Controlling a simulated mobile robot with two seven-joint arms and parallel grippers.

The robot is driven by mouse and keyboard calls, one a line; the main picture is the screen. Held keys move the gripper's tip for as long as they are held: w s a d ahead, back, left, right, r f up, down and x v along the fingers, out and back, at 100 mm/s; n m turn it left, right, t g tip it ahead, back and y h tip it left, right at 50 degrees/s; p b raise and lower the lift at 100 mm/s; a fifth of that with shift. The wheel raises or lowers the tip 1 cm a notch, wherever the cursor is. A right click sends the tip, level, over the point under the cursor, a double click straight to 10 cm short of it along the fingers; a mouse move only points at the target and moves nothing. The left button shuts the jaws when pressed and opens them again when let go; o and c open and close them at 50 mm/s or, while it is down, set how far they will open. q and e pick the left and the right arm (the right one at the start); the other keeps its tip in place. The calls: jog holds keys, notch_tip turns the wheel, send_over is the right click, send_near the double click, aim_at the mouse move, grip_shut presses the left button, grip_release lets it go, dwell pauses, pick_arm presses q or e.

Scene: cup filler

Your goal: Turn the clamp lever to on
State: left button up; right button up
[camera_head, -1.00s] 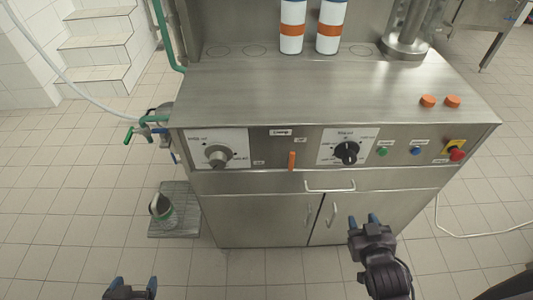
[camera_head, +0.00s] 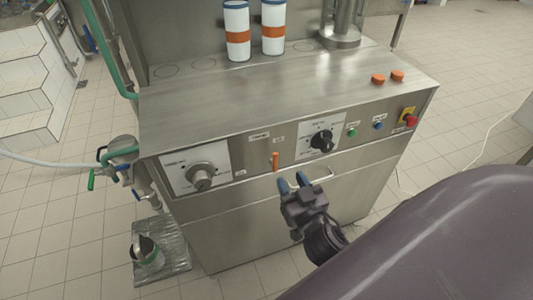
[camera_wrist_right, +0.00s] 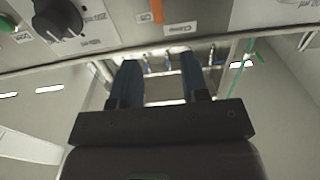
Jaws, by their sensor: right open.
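The clamp lever is a small orange lever (camera_head: 275,161) on the front panel of the steel machine, below a small label and between the two dial plates. It stands about upright in the head view. In the right wrist view, part of the orange lever (camera_wrist_right: 157,11) shows at the top edge between two small labels. My right gripper (camera_head: 291,182) is open, its blue fingers pointing at the machine front just below and right of the lever. In the right wrist view its fingers (camera_wrist_right: 160,62) are spread and empty, apart from the lever. My left gripper is out of view.
A grey knob (camera_head: 200,176) is left of the lever and a black knob (camera_head: 322,140) right of it. Two white-and-orange cups (camera_head: 273,28) stand on top. A container (camera_head: 146,252) sits low at left.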

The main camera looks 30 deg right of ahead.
aim_at(270, 143)
jog(key=x, duration=1)
jog(key=shift+w+d+p, duration=0.15)
jog(key=shift+w+p, duration=0.2)
grip_shut()
